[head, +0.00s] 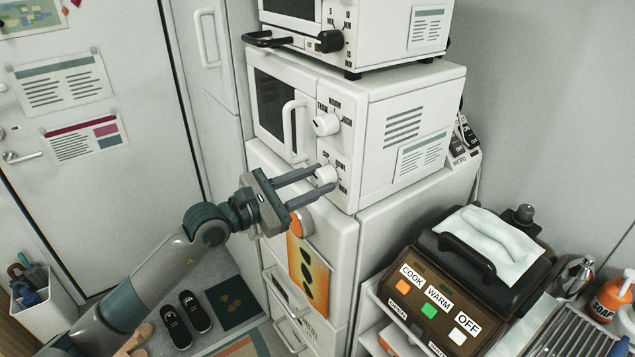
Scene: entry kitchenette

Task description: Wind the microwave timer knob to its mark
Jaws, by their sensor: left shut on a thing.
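The white microwave (410,118) stands on a white cabinet, its front facing left. Its front panel has two round white knobs. The upper knob (326,124) has labels around it, including WARM and HIGH. The lower knob (326,175), which I take to be the timer knob, has small labels that I cannot read fully. My left gripper (318,182) reaches in from the left and is shut on this lower knob, one finger on each side. The fingers hide part of the dial, and I cannot make out its pointer or mark. My right gripper is not in view.
The microwave's door handle (291,130) sticks out just left of the knobs. A toaster oven (380,30) stands on top. At the lower right are a dark appliance (490,245) with COOK, WARM and OFF buttons, and a soap bottle (610,296). Shoes (186,318) lie on the floor.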

